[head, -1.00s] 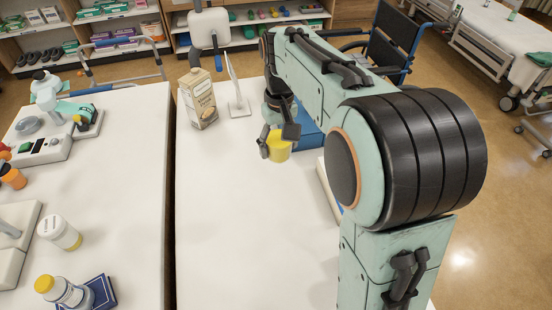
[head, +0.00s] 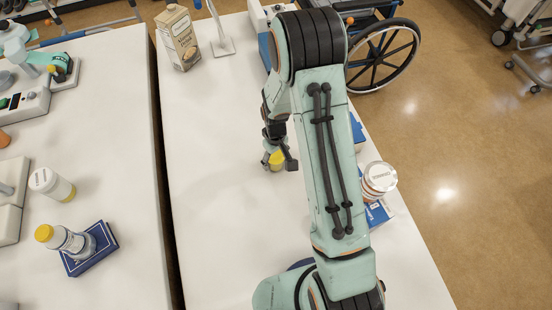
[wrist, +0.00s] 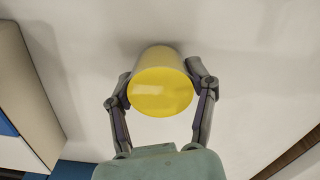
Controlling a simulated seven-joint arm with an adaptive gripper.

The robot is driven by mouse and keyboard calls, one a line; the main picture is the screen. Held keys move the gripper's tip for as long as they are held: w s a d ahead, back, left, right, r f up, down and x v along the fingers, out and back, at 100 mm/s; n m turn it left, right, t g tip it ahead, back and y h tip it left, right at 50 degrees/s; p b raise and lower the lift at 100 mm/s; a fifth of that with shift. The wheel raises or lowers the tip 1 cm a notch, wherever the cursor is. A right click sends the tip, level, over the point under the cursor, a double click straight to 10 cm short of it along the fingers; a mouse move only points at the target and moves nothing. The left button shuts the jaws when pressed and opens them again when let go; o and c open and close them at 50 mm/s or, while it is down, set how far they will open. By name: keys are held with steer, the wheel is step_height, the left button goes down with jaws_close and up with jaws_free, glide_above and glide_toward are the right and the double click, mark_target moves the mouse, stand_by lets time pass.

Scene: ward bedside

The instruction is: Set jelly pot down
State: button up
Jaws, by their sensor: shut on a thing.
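The jelly pot (head: 277,160) is a small yellow pot on the right-hand white table in the head view. In the wrist view the jelly pot (wrist: 161,88) shows its round yellow end, between the two fingers. My gripper (head: 279,164) is shut on it, one finger on each side; the fingers also show in the wrist view (wrist: 160,95). The pot is at or close above the white tabletop (head: 215,220); I cannot tell whether it touches. My arm covers part of the table to the right of the pot.
A carton (head: 178,38) and a white stand (head: 222,45) are at the table's back. A white-lidded jar (head: 378,181) stands by the right edge. The table left of and in front of the pot is clear. A gap separates the left table (head: 120,150).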

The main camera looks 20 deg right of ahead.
mark_target(276, 160)
steer(key=shift+f, duration=0.25)
steer(key=o, duration=1.2)
step_height(276, 160, up, 12)
steer(key=shift+f, duration=0.15)
steer(key=s+a+r+m, duration=0.2)
steer(key=s+r, duration=0.8)
steer(key=s, duration=0.1)
steer(key=shift+s+r+y, duration=0.3)
steer(key=shift+s, duration=0.1)
steer(key=shift+o, duration=1.1)
steer(key=s+r+m, duration=0.1)
steer(key=s, duration=0.8)
steer(key=shift+s+a+r, duration=0.25)
steer(key=shift+a+r, duration=0.05)
steer(key=shift+a, duration=0.05)
